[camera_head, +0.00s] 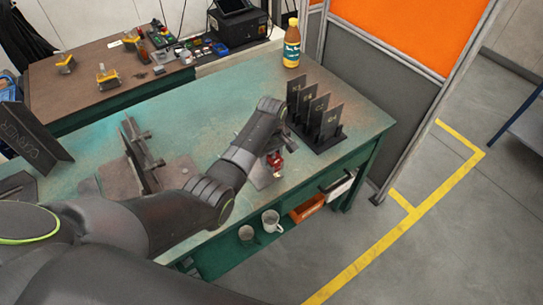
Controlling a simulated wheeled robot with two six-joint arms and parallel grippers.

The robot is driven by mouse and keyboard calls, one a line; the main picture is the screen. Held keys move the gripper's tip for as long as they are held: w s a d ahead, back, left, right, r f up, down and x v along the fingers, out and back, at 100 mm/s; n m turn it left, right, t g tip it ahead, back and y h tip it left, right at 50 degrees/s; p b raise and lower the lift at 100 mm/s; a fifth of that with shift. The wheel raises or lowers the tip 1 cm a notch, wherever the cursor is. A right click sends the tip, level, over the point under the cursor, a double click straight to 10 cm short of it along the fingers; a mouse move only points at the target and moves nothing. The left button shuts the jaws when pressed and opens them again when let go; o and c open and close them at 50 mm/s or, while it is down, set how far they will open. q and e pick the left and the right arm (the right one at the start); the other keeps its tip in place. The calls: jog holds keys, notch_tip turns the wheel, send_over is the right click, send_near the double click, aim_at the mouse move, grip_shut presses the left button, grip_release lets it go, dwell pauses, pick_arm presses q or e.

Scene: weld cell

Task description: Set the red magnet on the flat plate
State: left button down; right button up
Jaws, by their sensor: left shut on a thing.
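The red magnet (276,160) shows as a small red piece just right of my left forearm, near the right front of the green bench. My left gripper (274,152) is mostly hidden behind my arm and is shut on the red magnet. A flat grey plate (262,179) lies on the bench just below the magnet in the picture, partly covered by my arm. I cannot tell whether the magnet touches the plate. My right gripper is not in view.
A black rack of upright dark plates (322,137) stands just right of my wrist. A bottle (291,45) stands at the back edge. A metal fixture (137,150) with an upright plate is to the left. Mugs (271,220) sit below the bench's front edge.

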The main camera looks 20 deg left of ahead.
pick_arm(q)
jog(key=shift+w+f+b, duration=0.1)
jog(key=shift+f+b, duration=0.9)
jog(key=shift+f, duration=0.05)
jog(key=shift+f+b, duration=0.35)
jog(key=shift+f, duration=0.45)
jog(key=shift+f, duration=0.25)
jog(key=c, duration=0.7)
grip_release()
jog(key=shift+f, duration=0.1)
